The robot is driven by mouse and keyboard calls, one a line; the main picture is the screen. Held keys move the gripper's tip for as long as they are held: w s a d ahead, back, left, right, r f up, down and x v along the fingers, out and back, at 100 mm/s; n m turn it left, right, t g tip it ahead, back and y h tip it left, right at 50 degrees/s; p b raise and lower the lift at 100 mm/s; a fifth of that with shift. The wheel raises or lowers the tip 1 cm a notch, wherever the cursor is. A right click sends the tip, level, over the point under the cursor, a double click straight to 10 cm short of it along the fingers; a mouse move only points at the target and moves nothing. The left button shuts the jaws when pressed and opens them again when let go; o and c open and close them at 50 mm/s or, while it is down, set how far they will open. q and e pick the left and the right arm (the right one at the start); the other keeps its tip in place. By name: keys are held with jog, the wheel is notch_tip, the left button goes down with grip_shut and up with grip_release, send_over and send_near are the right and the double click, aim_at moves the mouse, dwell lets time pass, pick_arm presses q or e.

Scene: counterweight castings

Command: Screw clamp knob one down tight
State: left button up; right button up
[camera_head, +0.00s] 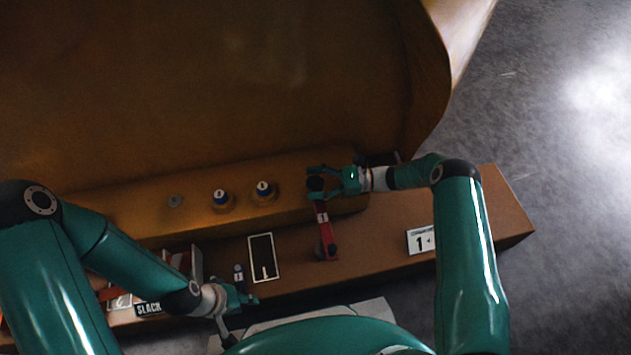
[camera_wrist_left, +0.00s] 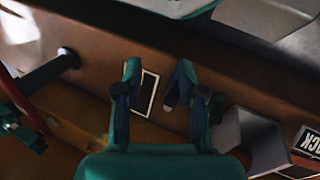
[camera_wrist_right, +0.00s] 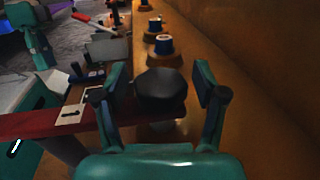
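A red clamp bar (camera_head: 325,236) with a small white label that appears to read 1 lies across the ledge. A black round knob (camera_wrist_right: 161,92) stands at the bar's far end. My right gripper (camera_head: 319,184) is around this knob from the side. In the right wrist view its fingers (camera_wrist_right: 160,84) stand on either side of the knob, with a visible gap at the right; contact at the left is unclear. My left gripper (camera_head: 250,298) is open and empty, low over the front of the bench. It also shows in the left wrist view (camera_wrist_left: 158,80).
Two blue-topped numbered pieces (camera_head: 221,199) and (camera_head: 263,190) stand on the raised ledge left of the knob. A black white-bordered panel (camera_head: 263,258), a small grey piece (camera_head: 239,273) and a SLACK sign (camera_head: 148,309) lie in front. A card marked 1 (camera_head: 420,241) is at right.

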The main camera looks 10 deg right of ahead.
jog(key=c, duration=0.9)
jog(key=shift+r+m+t+p, duration=0.15)
jog(key=shift+m+t+p, duration=0.25)
jog(key=shift+t+p, duration=0.3)
jog(key=shift+c, duration=0.2)
jog(key=m+t+h+p, duration=0.1)
jog(key=m+t+p, duration=0.1)
jog(key=t+p, duration=0.1)
jog(key=m+t+h+p, duration=0.2)
jog(key=t+p, duration=0.1)
jog(key=p, duration=0.1)
jog(key=shift+m+t, duration=0.3)
jog(key=shift+m, duration=0.1)
jog(key=shift+m+t+h+p, duration=1.1)
jog(key=shift+t+h, duration=0.2)
jog(key=shift+h, duration=0.1)
jog(key=o, duration=1.2)
